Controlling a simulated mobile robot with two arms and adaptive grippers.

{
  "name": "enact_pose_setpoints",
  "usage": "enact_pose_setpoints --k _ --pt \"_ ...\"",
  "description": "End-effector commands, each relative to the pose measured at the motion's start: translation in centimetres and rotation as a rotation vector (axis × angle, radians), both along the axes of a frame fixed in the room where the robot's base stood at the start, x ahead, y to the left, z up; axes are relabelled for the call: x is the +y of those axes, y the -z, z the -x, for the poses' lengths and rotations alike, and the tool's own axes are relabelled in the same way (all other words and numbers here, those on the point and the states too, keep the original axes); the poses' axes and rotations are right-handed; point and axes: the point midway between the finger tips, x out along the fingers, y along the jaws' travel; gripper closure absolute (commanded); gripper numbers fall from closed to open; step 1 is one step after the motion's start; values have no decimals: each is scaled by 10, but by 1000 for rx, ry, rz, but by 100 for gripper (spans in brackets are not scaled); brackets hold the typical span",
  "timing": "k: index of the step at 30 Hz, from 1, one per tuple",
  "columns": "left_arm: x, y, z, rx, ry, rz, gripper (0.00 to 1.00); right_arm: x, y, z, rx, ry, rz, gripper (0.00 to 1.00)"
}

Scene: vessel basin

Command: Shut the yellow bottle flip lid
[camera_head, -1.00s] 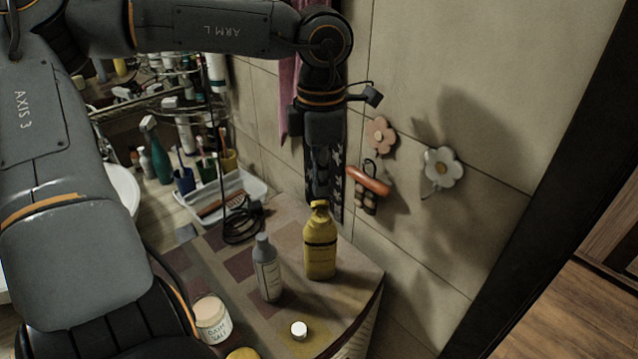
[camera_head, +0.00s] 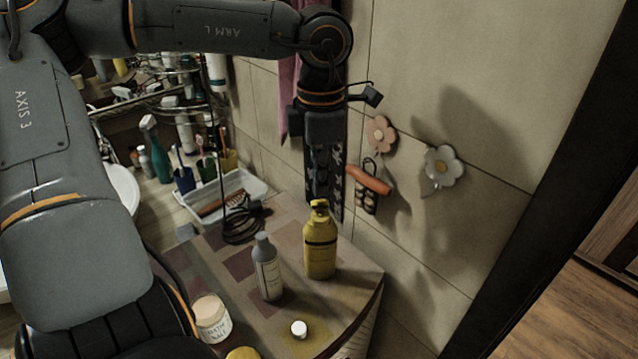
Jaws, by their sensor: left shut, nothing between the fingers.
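The yellow bottle (camera_head: 320,246) stands upright near the right corner of the tiled counter, with a dark band around its upper part. Its yellow top (camera_head: 320,208) is small in the picture, and I cannot tell how far the flip lid stands open. My left gripper (camera_head: 322,192) points straight down from above, shut and empty, with its tips just over or behind the bottle's top. I cannot tell whether they touch it. My right gripper is not in view.
A grey bottle (camera_head: 267,270) stands just left of the yellow one. A bath salt jar (camera_head: 211,318) and a small white cap (camera_head: 299,329) are nearer. A white tray (camera_head: 252,184) and black cable (camera_head: 243,226) lie behind. Flower hooks (camera_head: 443,166) are on the wall.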

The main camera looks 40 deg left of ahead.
Motion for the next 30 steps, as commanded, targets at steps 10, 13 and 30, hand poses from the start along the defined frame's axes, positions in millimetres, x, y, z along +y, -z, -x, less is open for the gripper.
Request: enact_pose_setpoints --k 10,13,30 --pt "0 10 0 0 0 0 100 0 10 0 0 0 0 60" --pt "0 13 0 0 0 0 100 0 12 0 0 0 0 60" --pt "0 27 0 0 0 0 100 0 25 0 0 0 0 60"
